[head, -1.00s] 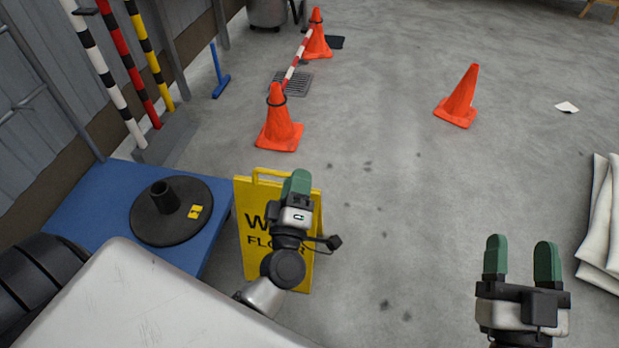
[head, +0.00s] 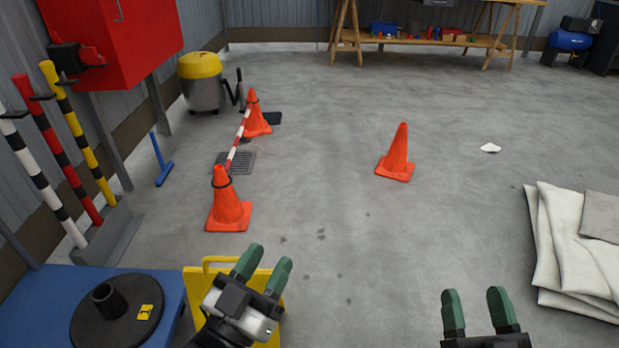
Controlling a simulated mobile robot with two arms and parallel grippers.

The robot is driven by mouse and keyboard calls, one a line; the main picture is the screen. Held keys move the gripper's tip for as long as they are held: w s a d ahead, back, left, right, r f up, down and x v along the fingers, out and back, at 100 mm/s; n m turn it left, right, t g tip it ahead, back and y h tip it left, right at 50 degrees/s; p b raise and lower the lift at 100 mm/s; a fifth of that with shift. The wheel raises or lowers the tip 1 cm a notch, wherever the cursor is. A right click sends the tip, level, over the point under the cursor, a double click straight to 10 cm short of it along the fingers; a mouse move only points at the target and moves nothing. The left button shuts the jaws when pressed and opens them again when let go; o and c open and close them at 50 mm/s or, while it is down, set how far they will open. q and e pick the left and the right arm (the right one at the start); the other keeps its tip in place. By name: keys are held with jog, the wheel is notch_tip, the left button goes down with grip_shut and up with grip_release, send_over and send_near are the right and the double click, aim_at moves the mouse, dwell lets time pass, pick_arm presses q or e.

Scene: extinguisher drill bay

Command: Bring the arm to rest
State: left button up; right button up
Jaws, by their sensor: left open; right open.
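My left gripper (head: 263,268) is open and empty, its green fingers angled up and to the right. It is in front of the yellow wet-floor sign (head: 207,277) in the picture and hides much of it. My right gripper (head: 477,312) is open and empty at the bottom right, fingers pointing away from me over bare floor. Its lower part is cut off by the picture edge.
A blue platform (head: 40,290) with a black round base (head: 95,325) is at the lower left. Orange cones (head: 228,205) joined by a striped bar (head: 238,142) stand ahead. Another cone (head: 397,155) stands alone. Folded white sheets (head: 570,250) lie right. The middle floor is clear.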

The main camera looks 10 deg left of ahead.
pick_arm(q)
jog(key=shift+w, duration=0.1)
